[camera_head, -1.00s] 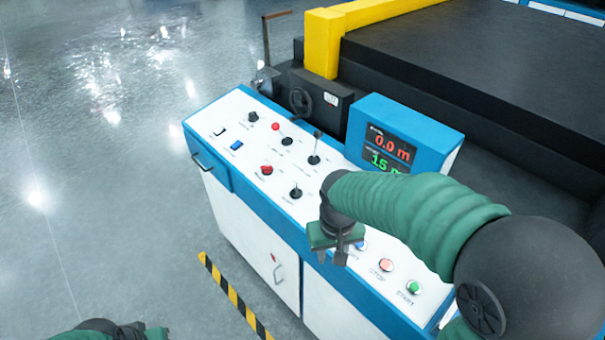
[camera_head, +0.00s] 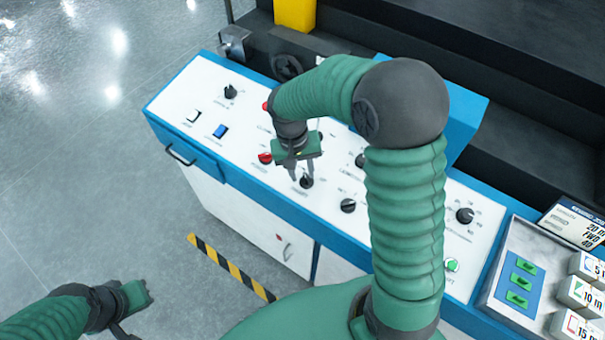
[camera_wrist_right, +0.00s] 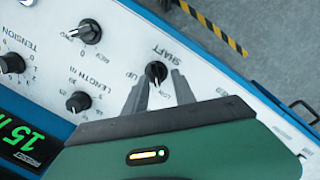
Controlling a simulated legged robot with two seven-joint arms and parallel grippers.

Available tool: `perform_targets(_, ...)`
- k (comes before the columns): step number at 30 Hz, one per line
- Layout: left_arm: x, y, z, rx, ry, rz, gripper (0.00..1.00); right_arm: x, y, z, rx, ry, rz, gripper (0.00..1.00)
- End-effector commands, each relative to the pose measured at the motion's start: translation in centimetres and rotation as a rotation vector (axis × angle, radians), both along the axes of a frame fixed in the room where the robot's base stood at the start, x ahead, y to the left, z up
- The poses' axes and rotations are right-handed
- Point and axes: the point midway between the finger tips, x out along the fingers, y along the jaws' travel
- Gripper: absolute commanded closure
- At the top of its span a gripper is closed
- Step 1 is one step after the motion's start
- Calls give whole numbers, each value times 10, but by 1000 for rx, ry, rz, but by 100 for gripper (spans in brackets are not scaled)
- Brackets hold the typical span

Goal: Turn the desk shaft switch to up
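The shaft switch is a black knob (camera_wrist_right: 156,71) with a white mark, beside the words SHAFT, UP and LOW. Its mark seems to point towards LOW. The knob (camera_head: 306,182) also shows in the head view, on the white sloping panel just below my right gripper (camera_head: 304,174). In the right wrist view my right gripper (camera_wrist_right: 160,80) is open, its two grey fingers apart on either side of the knob's near part. I cannot tell whether they touch it. My left gripper (camera_head: 138,294) is low at the left over the floor, far from the desk; its fingers are not clear.
More black knobs, such as the tension knob (camera_wrist_right: 12,63), stand close by on the panel. A red button (camera_head: 265,157) and a blue switch (camera_head: 220,131) lie left of my right gripper. A tray (camera_head: 509,318) with green pieces and white boxes is at the right.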

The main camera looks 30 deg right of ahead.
Motion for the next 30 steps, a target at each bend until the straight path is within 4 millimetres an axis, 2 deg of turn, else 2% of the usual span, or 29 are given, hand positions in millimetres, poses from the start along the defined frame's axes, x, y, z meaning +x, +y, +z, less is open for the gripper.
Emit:
perform_targets(4,0,0,0,0,0,0,100,-3,-2,-17,0,-1,-1,68)
perform_targets(13,0,0,0,0,0,0,100,-2,-3,-21,-1,-2,-1,68)
perform_targets(20,0,0,0,0,0,0,100,-2,-3,-20,-1,-2,-1,98)
perform_targets(30,0,0,0,0,0,0,100,-2,-3,-20,0,-5,-12,100)
